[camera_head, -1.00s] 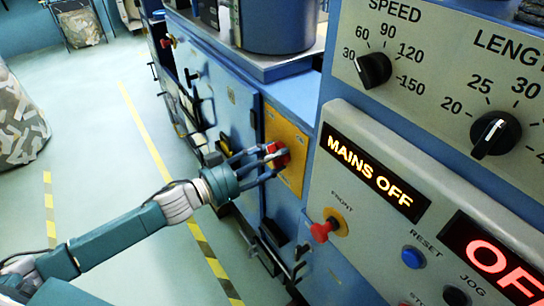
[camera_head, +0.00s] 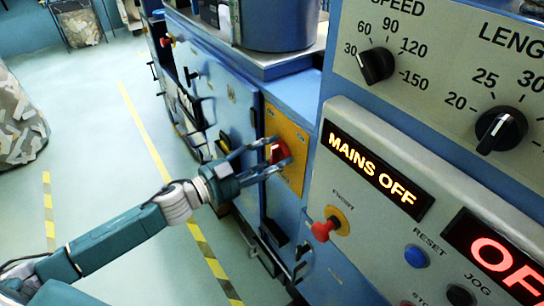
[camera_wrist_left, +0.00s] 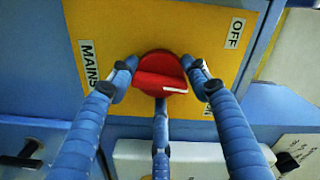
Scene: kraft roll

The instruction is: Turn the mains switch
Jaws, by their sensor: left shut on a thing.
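The mains switch (camera_head: 277,152) is a red round knob on a yellow plate (camera_head: 295,132) on the blue machine's side. In the left wrist view the knob (camera_wrist_left: 160,68) has a raised grip with a white line pointing right, between the OFF label (camera_wrist_left: 235,32) and a partly hidden label below it. A MAINS label (camera_wrist_left: 89,62) is at the left. My left gripper (camera_head: 268,160) is at the plate. Its three blue fingers are shut around the knob, one on each side and one below. The display (camera_head: 372,170) reads MAINS OFF. My right gripper is not in view.
The grey control panel (camera_head: 385,130) stands out close to the right of the plate. It carries a red front stop button (camera_head: 325,229) and a blue reset button (camera_head: 416,256). Black handles (camera_head: 272,232) stick out below.

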